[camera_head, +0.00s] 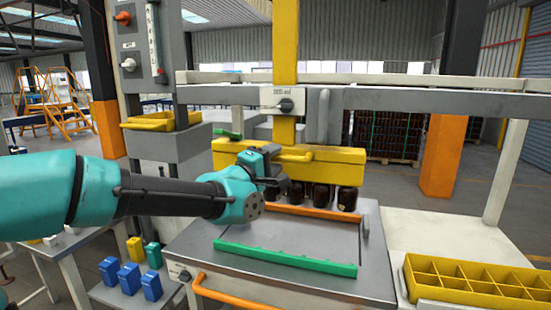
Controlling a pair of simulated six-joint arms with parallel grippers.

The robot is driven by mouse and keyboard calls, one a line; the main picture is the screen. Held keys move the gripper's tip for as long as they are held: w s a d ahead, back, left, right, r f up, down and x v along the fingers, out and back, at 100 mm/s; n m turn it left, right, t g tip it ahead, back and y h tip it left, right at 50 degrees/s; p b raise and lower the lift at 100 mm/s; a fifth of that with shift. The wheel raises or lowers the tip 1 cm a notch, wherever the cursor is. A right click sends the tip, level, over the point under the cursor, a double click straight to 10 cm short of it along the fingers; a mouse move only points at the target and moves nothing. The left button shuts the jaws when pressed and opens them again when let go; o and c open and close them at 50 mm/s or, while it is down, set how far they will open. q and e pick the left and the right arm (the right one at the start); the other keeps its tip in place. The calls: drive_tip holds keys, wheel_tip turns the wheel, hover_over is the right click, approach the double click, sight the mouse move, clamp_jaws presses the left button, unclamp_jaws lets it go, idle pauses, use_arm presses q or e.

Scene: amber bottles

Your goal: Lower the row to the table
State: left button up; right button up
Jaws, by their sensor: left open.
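A row of several dark amber bottles (320,196) shows under the yellow head (330,172) on the yellow column (285,60). They are behind the orange strip (318,212) of the steel table (205,247). The strip hides their lower ends, so I cannot tell whether they touch the table. My left gripper (272,166) is open at the front of the yellow head, beside its yellow handle (297,157). My wrist hides the left part of the row. My right gripper is not in view.
A green notched strip (286,259) lies along the front of the table, above an orange handle (235,291). A yellow divided crate (482,283) stands at right. A black knob (286,104) sits on the crossbeam. Blue blocks (130,276) stand lower left.

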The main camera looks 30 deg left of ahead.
use_arm(q)
drive_tip(key=shift+w+d, duration=0.1)
drive_tip(key=shift+w, duration=0.4)
drive_tip(key=shift+r, duration=0.1)
clamp_jaws()
